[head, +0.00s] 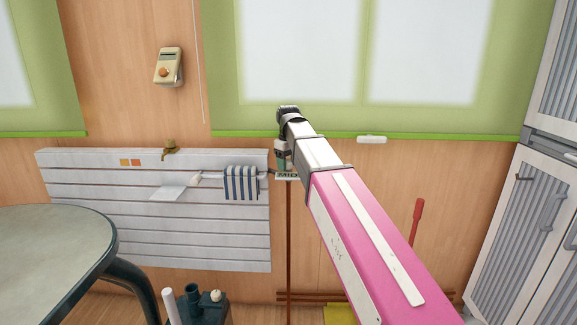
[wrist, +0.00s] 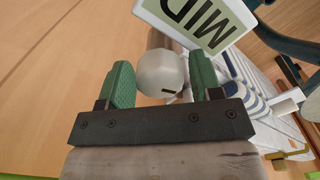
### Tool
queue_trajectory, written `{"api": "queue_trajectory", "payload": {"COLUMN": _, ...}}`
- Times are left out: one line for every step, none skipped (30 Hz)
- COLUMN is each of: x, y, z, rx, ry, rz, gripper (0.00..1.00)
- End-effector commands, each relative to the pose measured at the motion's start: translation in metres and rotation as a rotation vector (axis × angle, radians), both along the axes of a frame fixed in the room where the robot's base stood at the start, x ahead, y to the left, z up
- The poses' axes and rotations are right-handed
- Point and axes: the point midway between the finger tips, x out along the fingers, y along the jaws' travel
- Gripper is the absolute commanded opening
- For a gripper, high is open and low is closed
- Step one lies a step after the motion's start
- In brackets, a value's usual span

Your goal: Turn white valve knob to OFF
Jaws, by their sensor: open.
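The white valve knob (wrist: 160,72) is rounded, with a small dark mark on its face. In the wrist view it sits between the two green fingers of my gripper (wrist: 161,80), with a visible gap on the left finger's side; contact on the right is unclear. My gripper is open. A sign reading MID (wrist: 197,22) is just beyond the knob; it also shows in the head view (head: 287,176). In the head view my gripper (head: 282,158) points down at the right end of the white radiator, and the knob is hidden behind it.
The white radiator (head: 150,235) is on the wooden wall, with a striped cloth (head: 241,183) and a small shelf (head: 167,193) on it. A round table (head: 45,255) stands front left, and slatted cabinets (head: 520,220) stand right.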

Motion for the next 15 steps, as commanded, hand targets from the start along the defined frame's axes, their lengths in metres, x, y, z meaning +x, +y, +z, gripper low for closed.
{"api": "queue_trajectory", "payload": {"x": 0.0001, "y": 0.0000, "z": 0.0000, "rx": 0.000, "ry": 0.000, "rz": -0.051, "gripper": 0.59}}
{"api": "queue_trajectory", "payload": {"x": 0.0001, "y": -0.0001, "z": 0.0000, "rx": 0.000, "ry": 0.000, "rz": -0.085, "gripper": 0.59}}
{"api": "queue_trajectory", "payload": {"x": 0.0001, "y": -0.0001, "z": 0.0000, "rx": 0.000, "ry": 0.000, "rz": -0.126, "gripper": 0.59}}
{"api": "queue_trajectory", "payload": {"x": 0.0001, "y": -0.0001, "z": 0.0000, "rx": 0.000, "ry": 0.000, "rz": -0.155, "gripper": 0.59}}
{"api": "queue_trajectory", "payload": {"x": 0.0001, "y": -0.0001, "z": 0.0000, "rx": 0.000, "ry": 0.000, "rz": -0.181, "gripper": 0.59}}
{"api": "queue_trajectory", "payload": {"x": 0.0001, "y": -0.0001, "z": 0.0000, "rx": 0.000, "ry": 0.000, "rz": -0.211, "gripper": 0.59}}
{"api": "queue_trajectory", "payload": {"x": 0.0001, "y": -0.0001, "z": 0.0000, "rx": 0.000, "ry": 0.000, "rz": -0.229, "gripper": 0.59}}
{"api": "queue_trajectory", "payload": {"x": 0.0001, "y": -0.0001, "z": 0.0000, "rx": 0.000, "ry": 0.000, "rz": -0.241, "gripper": 0.59}}
{"api": "queue_trajectory", "payload": {"x": 0.0001, "y": -0.0001, "z": 0.0000, "rx": 0.000, "ry": 0.000, "rz": -0.254, "gripper": 0.59}}
{"api": "queue_trajectory", "payload": {"x": 0.0001, "y": 0.0000, "z": 0.0000, "rx": 0.000, "ry": 0.000, "rz": -0.259, "gripper": 0.59}}
{"api": "queue_trajectory", "payload": {"x": 0.0001, "y": -0.0001, "z": 0.0000, "rx": 0.000, "ry": 0.000, "rz": -0.261, "gripper": 0.59}}
{"api": "queue_trajectory", "payload": {"x": 0.0001, "y": 0.0000, "z": 0.0000, "rx": 0.000, "ry": 0.000, "rz": -0.262, "gripper": 0.59}}
{"api": "queue_trajectory", "payload": {"x": 0.0001, "y": 0.0000, "z": 0.0000, "rx": 0.000, "ry": 0.000, "rz": -0.262, "gripper": 0.59}}
{"api": "queue_trajectory", "payload": {"x": 0.0001, "y": -0.0001, "z": 0.0000, "rx": 0.000, "ry": 0.000, "rz": -0.261, "gripper": 0.59}}
{"api": "queue_trajectory", "payload": {"x": 0.0001, "y": -0.0001, "z": 0.0000, "rx": 0.000, "ry": 0.000, "rz": -0.261, "gripper": 0.59}}
